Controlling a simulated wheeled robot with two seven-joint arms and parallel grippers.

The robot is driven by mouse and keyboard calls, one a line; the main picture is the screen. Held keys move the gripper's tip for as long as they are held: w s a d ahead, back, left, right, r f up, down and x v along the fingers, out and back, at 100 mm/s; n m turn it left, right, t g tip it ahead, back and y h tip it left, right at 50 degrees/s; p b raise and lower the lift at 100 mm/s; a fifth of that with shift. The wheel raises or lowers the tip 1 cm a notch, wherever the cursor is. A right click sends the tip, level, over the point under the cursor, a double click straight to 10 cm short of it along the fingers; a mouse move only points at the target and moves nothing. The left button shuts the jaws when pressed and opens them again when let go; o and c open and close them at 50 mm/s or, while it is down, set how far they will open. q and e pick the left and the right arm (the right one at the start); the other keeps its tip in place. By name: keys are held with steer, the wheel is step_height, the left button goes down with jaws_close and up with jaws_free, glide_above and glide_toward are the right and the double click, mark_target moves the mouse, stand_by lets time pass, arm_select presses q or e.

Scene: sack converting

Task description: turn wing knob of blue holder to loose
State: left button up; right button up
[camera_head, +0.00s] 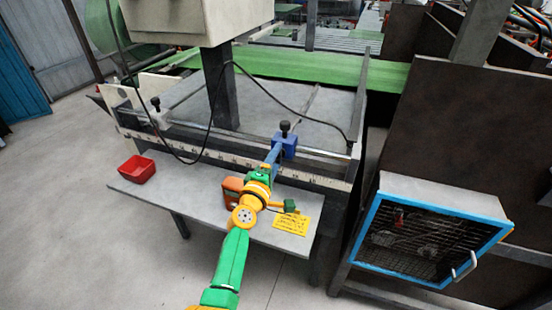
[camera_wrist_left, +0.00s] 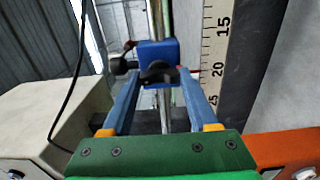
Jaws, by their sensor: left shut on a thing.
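The blue holder (camera_head: 289,146) sits on the rail along the front of the machine, with a black knob on top (camera_head: 285,127). In the left wrist view the blue holder (camera_wrist_left: 153,50) is on a metal rod, and its dark wing knob (camera_wrist_left: 158,73) faces my camera. My left gripper (camera_head: 274,153) reaches up to the holder's front. In the left wrist view the two blue-grey fingers of my left gripper (camera_wrist_left: 159,76) stand either side of the wing knob, shut on it. The exact finger contact is hard to make out. My right gripper is not in view.
A scale strip (camera_wrist_left: 213,60) runs beside the rod. A pale holder (camera_head: 158,115) is farther left on the rail. A blue-framed cage box (camera_head: 425,240) stands right.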

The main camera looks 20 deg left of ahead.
arm_select(q)
steer(key=shift+f, duration=0.15)
stand_by(0.3)
steer(key=o, duration=1.4)
steer(key=s+p, duration=0.2)
steer(key=s, duration=0.5)
steer(key=shift+s+a+p, duration=0.1)
steer(key=shift+p, duration=0.2)
